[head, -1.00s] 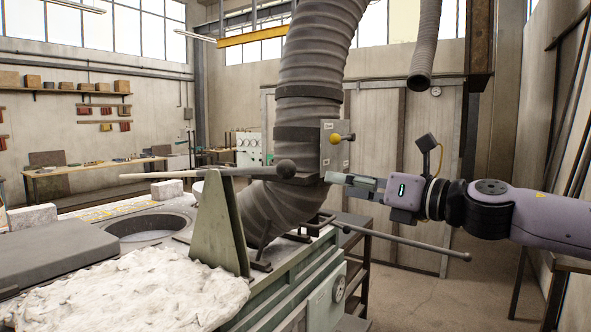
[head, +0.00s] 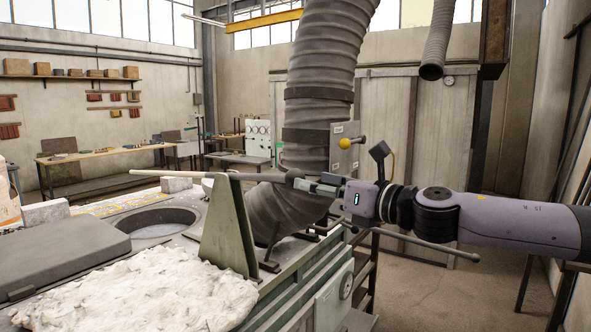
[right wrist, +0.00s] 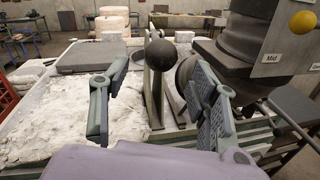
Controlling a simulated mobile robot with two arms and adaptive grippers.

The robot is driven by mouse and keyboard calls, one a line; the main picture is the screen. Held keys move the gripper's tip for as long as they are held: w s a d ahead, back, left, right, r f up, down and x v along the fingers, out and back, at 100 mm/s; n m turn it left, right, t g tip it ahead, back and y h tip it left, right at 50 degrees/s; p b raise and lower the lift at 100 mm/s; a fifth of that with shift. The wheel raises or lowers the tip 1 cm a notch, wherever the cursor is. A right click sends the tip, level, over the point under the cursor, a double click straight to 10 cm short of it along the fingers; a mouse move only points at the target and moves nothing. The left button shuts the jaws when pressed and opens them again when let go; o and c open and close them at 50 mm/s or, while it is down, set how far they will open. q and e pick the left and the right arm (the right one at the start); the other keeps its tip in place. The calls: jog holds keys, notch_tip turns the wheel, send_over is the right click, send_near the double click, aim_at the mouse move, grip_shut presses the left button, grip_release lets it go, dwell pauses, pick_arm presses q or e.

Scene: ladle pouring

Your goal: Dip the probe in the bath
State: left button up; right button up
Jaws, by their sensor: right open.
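The probe (head: 185,174) is a long thin rod with a pale far end, lying nearly level across the upright green stand (head: 228,228). Its dark ball end shows in the right wrist view (right wrist: 161,53), between the fingers and apart from both. The bath (head: 150,222) is a round opening in the bench top, left of the stand; the probe's pale end is above and beyond it. My right gripper (head: 312,185) is open and empty at the ball end, right of the stand. My left gripper is not in view.
A thick grey duct (head: 315,110) rises close behind the right gripper, with a switch box and yellow knob (head: 344,143). A dark slab (head: 60,252) and white crust (head: 145,290) cover the near bench top. A ball-ended lever (head: 430,245) sticks out below my right arm.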

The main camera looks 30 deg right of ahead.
jog(key=shift+w+a+p, duration=0.15)
jog(key=shift+w+a, duration=0.05)
jog(key=shift+w, duration=0.9)
jog(key=shift+w+a+p, duration=0.2)
jog(key=shift+w, duration=0.85)
jog(key=shift+w+a+p, duration=0.15)
jog(key=shift+w+a, duration=0.05)
jog(key=shift+w, duration=0.9)
jog(key=shift+c, duration=0.5)
grip_shut()
